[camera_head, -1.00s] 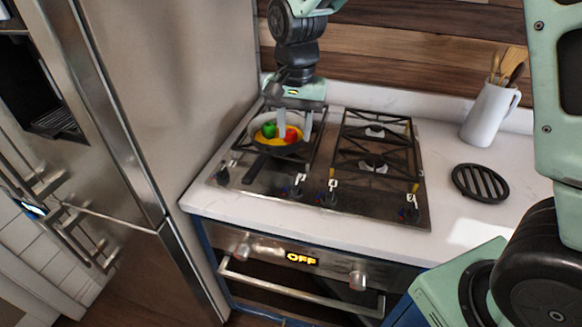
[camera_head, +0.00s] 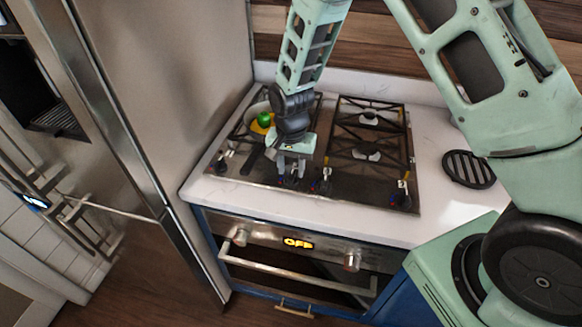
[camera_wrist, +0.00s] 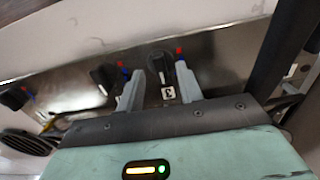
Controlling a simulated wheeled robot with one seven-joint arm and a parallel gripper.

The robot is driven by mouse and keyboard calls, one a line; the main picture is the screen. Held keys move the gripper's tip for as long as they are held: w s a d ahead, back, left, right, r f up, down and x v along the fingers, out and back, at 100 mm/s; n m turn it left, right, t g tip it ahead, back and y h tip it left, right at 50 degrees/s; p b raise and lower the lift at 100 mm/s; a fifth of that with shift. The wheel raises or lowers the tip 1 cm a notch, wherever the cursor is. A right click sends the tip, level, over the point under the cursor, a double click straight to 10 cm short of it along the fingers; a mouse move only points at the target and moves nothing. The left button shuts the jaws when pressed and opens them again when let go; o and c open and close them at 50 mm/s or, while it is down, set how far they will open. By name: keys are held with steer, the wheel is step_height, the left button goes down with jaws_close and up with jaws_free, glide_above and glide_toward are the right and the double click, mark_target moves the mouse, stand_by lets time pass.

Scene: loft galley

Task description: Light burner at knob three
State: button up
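A black knob (camera_wrist: 165,68) with a red mark and a white label reading 3 is on the steel front strip of the gas cooktop (camera_head: 350,190). In the wrist view it lies between the fingertips of my gripper (camera_wrist: 160,73), which are open with a gap to each side. In the head view my gripper (camera_head: 292,172) points down at the second knob from the left and mostly hides it. Other knobs are the neighbouring one (camera_head: 322,187), the far right one (camera_head: 402,198) and the far left one (camera_head: 222,163). I see no flame on the burners.
A pan with a green item (camera_head: 264,119) and yellow food stands on the left burner, partly behind my arm; its handle (camera_head: 252,159) reaches towards the knobs. A black round trivet (camera_head: 468,168) lies on the right counter. The fridge (camera_head: 165,100) borders the left.

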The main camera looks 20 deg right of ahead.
steer(key=shift+f, duration=0.85)
jaws_close()
